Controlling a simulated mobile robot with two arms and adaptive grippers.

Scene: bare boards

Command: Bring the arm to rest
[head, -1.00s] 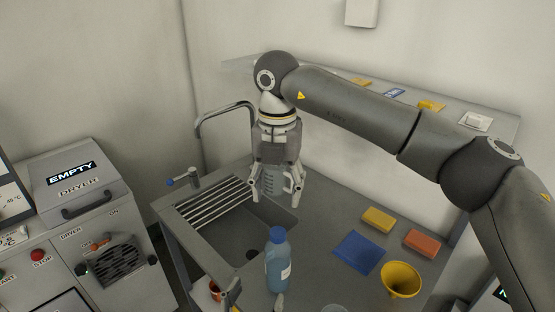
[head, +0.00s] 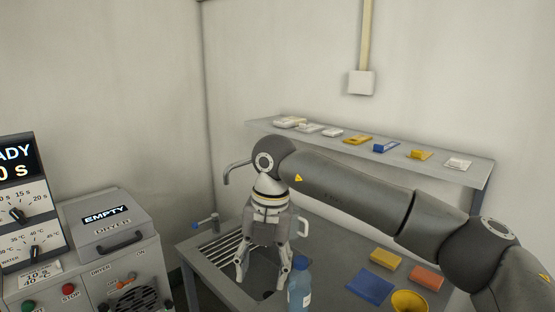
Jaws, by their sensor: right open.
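My right arm (head: 350,191) reaches in from the right side of the head view and bends down at its wrist over the sink. My right gripper (head: 262,281) points downward with its fingers apart, open and empty. It hangs above the sink (head: 228,270), just left of a blue bottle (head: 299,286). A clear jug (head: 299,226) is partly hidden behind the gripper. My left gripper is not in view.
A grey counter (head: 330,262) carries a yellow sponge (head: 385,258), an orange sponge (head: 426,278), a blue cloth (head: 370,287) and a yellow funnel (head: 408,301). A wall shelf (head: 470,177) holds several small items. A dryer (head: 108,222) stands at left.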

